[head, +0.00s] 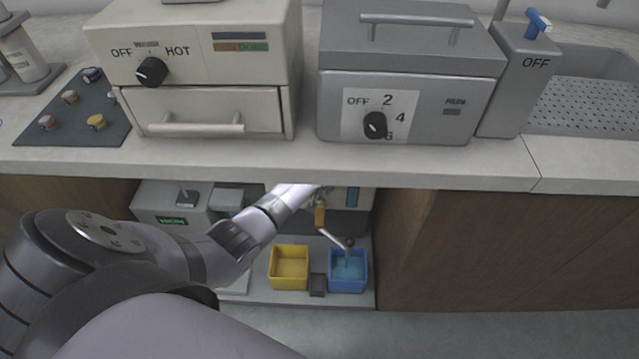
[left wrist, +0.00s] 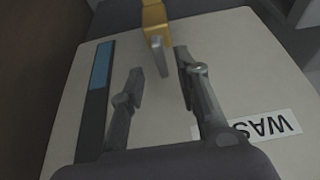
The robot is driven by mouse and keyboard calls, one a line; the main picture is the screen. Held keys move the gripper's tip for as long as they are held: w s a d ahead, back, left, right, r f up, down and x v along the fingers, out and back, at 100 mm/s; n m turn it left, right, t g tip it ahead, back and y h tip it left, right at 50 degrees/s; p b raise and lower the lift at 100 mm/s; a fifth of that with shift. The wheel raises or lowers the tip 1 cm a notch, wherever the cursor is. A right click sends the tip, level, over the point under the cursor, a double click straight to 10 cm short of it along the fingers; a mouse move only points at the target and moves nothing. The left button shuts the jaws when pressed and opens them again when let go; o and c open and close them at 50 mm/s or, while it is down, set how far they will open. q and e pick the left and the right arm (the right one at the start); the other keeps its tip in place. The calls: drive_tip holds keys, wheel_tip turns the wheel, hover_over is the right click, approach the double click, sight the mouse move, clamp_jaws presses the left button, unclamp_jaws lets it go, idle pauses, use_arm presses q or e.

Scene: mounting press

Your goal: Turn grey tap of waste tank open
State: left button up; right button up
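The waste tank stands in the recess under the counter. Its pale face (left wrist: 235,75) fills the left wrist view, with part of a "WAS" label upside down at lower right and a blue level strip at left. A brass-yellow fitting (left wrist: 155,18) carries a short grey tap lever (left wrist: 160,57). In the head view the yellow fitting (head: 320,215) shows below the counter edge, with a grey pipe leading to the blue bin. My left gripper (left wrist: 161,73) is open, the lever's end near and between its fingertips; I cannot tell contact. My right gripper is out of view.
The counter edge (head: 440,178) overhangs my left arm. A yellow bin (head: 290,267) and a blue bin with blue liquid (head: 347,270) stand below the tank. A grey machine (head: 172,205) stands left in the recess; a wooden cabinet (head: 480,245) bounds the right.

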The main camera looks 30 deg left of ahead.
use_arm(q)
drive_tip(key=v, duration=0.7)
drive_tip(key=shift+r, duration=0.1)
idle(0.4)
